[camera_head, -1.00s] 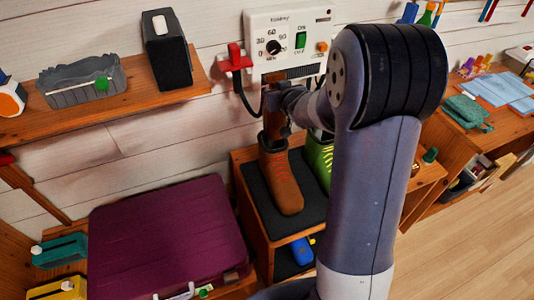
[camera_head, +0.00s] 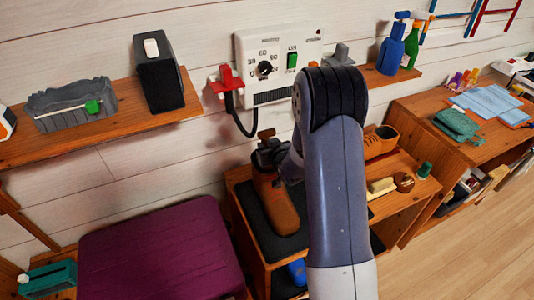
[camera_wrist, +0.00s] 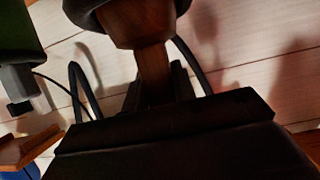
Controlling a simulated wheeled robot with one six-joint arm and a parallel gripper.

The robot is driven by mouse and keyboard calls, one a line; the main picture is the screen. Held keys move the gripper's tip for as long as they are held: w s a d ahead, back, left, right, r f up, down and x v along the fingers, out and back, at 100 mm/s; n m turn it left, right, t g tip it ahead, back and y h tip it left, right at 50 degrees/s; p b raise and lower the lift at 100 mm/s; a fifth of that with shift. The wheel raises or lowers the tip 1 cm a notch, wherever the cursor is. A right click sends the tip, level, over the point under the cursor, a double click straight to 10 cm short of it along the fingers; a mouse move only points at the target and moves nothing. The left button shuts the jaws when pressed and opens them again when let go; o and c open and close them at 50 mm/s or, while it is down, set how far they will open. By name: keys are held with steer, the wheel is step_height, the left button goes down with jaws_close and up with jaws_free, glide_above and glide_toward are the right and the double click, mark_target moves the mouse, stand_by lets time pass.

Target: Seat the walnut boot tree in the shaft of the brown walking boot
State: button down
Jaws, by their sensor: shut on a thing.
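My gripper (camera_head: 268,158) is just above the boot's shaft, shut on the walnut boot tree (camera_head: 266,135), whose top shows above the jaws. The tree's lower end is hidden by the gripper and the shaft, so I cannot tell how deep it sits. In the wrist view the brown wood of the tree (camera_wrist: 154,75) runs down to the dark jaws.
My arm covers the area right of the boot. A white control panel (camera_head: 275,65) with a red bracket (camera_head: 227,80) and cable hangs on the wall behind. A purple case (camera_head: 160,255) lies left of the bench. A tan shoe (camera_head: 381,141) and a brush (camera_head: 381,187) are to the right.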

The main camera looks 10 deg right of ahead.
steer(key=shift+f, duration=2)
steer(key=c, duration=1.2)
jaws_free()
steer(key=shift+o, duration=0.2)
steer(key=shift+r, duration=0.15)
steer(key=shift+s+r, duration=0.1)
steer(key=shift+s, duration=0.05)
steer(key=b+v, duration=0.1)
steer(key=v, duration=1)
steer(key=shift+s+b, duration=0.3)
steer(key=shift+w+r, duration=0.1)
steer(key=shift+r, duration=0.05)
